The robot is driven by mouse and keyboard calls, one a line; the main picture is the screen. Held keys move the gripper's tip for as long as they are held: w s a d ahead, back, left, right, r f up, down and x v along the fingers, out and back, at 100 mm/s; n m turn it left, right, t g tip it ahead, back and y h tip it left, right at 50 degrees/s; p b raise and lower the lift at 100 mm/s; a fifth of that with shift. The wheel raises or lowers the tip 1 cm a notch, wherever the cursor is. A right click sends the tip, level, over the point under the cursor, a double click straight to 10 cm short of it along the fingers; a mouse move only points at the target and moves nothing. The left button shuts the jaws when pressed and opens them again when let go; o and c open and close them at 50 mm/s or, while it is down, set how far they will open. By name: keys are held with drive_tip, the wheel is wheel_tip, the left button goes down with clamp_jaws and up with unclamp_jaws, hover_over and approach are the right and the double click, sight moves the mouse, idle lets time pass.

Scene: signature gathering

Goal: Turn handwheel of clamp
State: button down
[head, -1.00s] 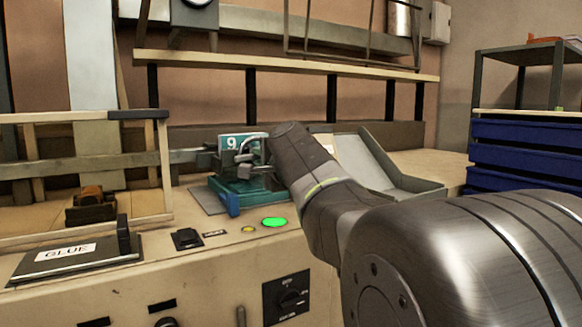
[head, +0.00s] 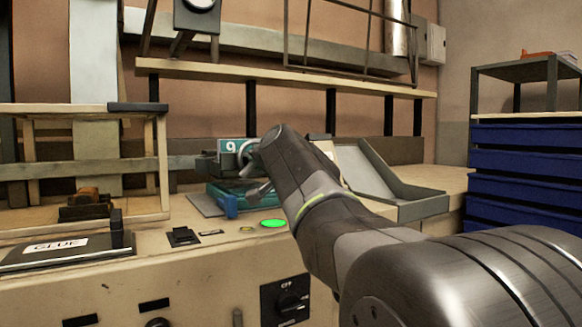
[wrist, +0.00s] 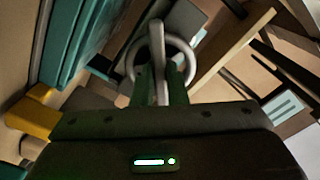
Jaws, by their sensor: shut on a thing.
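The teal clamp (head: 222,197) stands on the workbench with a sign reading 9 (head: 230,147) behind it. Its grey handwheel (head: 245,161) shows beside the sign, partly hidden by my arm's end. In the wrist view, the round handwheel (wrist: 188,57) is straight ahead, with a grey bar across its middle. My gripper (wrist: 162,78) is shut on the handwheel, its two dark green fingers on either side of that bar. My arm hides much of the gripper in the head view.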

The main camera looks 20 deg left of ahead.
idle(0.4)
drive_tip(key=c, duration=1.4)
unclamp_jaws()
drive_tip(key=shift+c, duration=0.2)
